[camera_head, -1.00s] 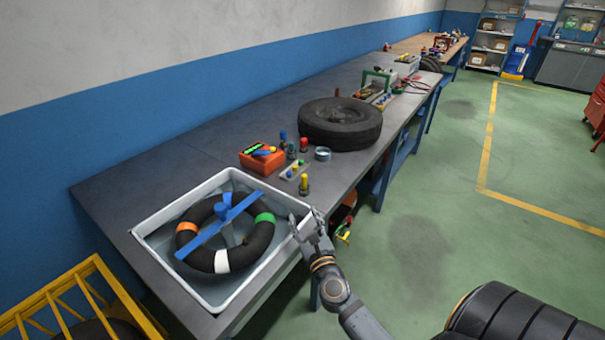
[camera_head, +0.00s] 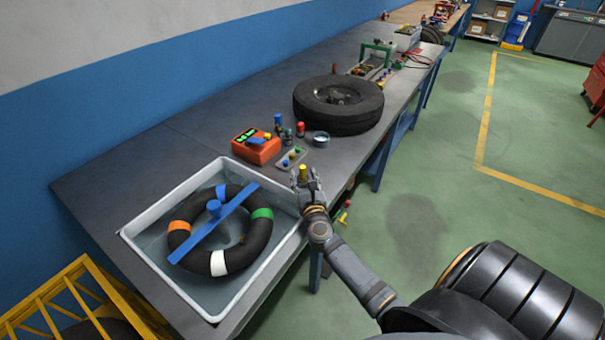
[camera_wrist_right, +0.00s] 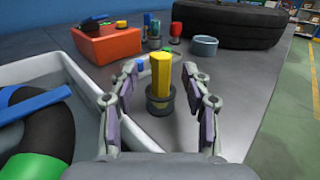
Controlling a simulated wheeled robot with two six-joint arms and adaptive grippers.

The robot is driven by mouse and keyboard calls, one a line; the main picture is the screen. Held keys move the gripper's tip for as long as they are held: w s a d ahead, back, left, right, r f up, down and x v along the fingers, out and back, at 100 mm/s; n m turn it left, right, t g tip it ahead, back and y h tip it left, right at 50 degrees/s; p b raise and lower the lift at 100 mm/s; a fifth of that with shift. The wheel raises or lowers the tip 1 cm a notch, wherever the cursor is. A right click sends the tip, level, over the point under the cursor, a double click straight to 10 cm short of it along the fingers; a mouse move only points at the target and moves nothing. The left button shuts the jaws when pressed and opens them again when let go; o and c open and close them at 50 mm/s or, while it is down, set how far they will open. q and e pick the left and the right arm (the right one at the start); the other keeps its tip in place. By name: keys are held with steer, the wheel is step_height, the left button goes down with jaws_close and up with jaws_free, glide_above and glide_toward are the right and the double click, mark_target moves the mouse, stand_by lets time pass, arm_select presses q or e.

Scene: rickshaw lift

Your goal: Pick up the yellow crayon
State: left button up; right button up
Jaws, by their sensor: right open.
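The yellow crayon (camera_wrist_right: 161,76) stands upright in a small dark round holder (camera_wrist_right: 160,101) on the workbench in the right wrist view. It also shows in the head view (camera_head: 303,171), partly hidden by my right gripper. My right gripper (camera_wrist_right: 165,88) is open, with one finger on each side of the crayon and a gap on both sides. In the head view my right gripper (camera_head: 307,183) is beside the right edge of the white tub. My left gripper is not in view.
A white tub (camera_head: 145,240) with water and a black ring stands left of the crayon. An orange box (camera_head: 256,150), several small coloured items, a round tin (camera_head: 321,139) and a tyre (camera_head: 340,105) lie beyond it. The bench's front edge runs close to my right arm.

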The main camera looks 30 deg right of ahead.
mark_target(304, 174)
steer(key=x, duration=0.2)
steer(key=shift+w+d+f, duration=0.1)
steer(key=shift+w+d, duration=0.15)
steer(key=shift+w, duration=0.05)
steer(key=shift+w+d, duration=0.1)
steer(key=shift+w, duration=0.05)
steer(key=shift+c, duration=1.3)
steer(key=c, duration=0.7)
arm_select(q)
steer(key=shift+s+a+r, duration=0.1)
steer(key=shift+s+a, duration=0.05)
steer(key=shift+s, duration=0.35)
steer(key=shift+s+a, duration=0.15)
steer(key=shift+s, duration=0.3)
arm_select(e)
jaws_close()
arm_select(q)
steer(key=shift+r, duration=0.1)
arm_select(e)
steer(key=shift+r, duration=0.2)
